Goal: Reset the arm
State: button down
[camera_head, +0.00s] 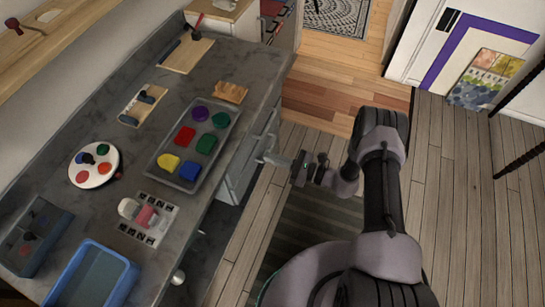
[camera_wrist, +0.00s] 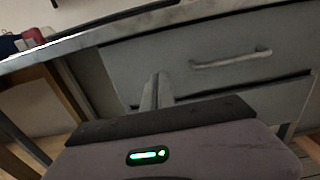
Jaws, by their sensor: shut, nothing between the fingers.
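My arm is folded at the right of the head view, out over the floor. My gripper (camera_head: 268,158) points left toward the counter's drawer front, beside the counter edge. In the wrist view its fingers (camera_wrist: 157,90) are together, with nothing between them. Behind them is a grey drawer with a bar handle (camera_wrist: 232,60). I cannot tell how far the fingertips are from the drawer.
The grey counter (camera_head: 226,180) holds a tray (camera_head: 154,172) of coloured blocks, a round palette (camera_head: 82,174), a blue bin (camera_head: 62,282), a dark box (camera_head: 14,262) and small boards. Wooden floor (camera_head: 455,205) lies open on the right. A picture (camera_head: 485,78) leans against the far wall.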

jog(key=p+v, duration=0.1)
jog(key=v, duration=0.6)
jog(key=s+a+r+n+g+h, duration=0.15)
jog(key=r+n+g+h, duration=0.35)
jog(key=r, duration=0.8)
jog(key=s+r+n+g+h, duration=0.25)
jog(key=r+n, duration=0.35)
jog(key=r, duration=0.8)
jog(key=s+d+r+n+t+h, duration=0.3)
jog(key=s+d+r+t+h, duration=0.1)
jog(key=s+r, duration=0.3)
jog(key=s+d+r+n+t+h, duration=0.3)
jog(key=s+r+h, duration=0.1)
jog(key=s+r, duration=0.3)
jog(key=shift+s+d+t, duration=0.25)
jog(key=shift+d+t, duration=0.1)
jog(key=shift+d, duration=0.05)
